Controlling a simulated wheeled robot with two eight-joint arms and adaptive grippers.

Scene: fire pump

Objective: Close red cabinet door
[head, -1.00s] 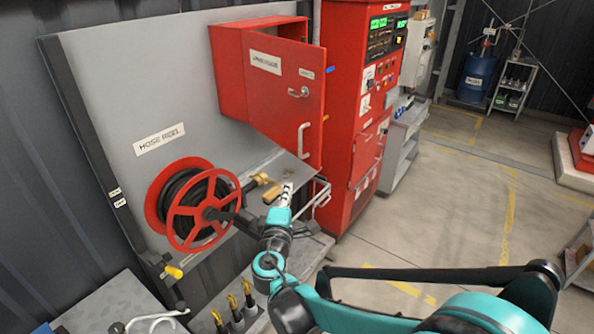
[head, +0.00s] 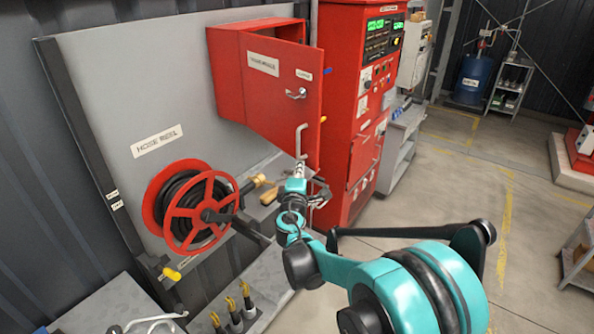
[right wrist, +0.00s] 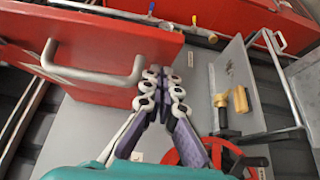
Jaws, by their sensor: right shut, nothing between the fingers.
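The red cabinet (head: 228,75) is mounted on a grey panel. Its red door (head: 270,95) stands ajar, swung out from the cabinet's front. The door carries a small latch handle (head: 296,93) and a pale pull handle (head: 302,140) near its lower right. My right gripper (head: 299,168) is shut and empty, just below the pull handle. In the right wrist view the closed fingertips (right wrist: 163,76) are close beside the door (right wrist: 110,30) and the right end of its handle (right wrist: 90,75); contact cannot be told. My left gripper is not in view.
A red hose reel (head: 190,205) with a brass nozzle (head: 254,184) sits left of my right arm. A tall red control cabinet (head: 355,110) stands close to the right of the door. The floor (head: 450,200) farther right is largely open.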

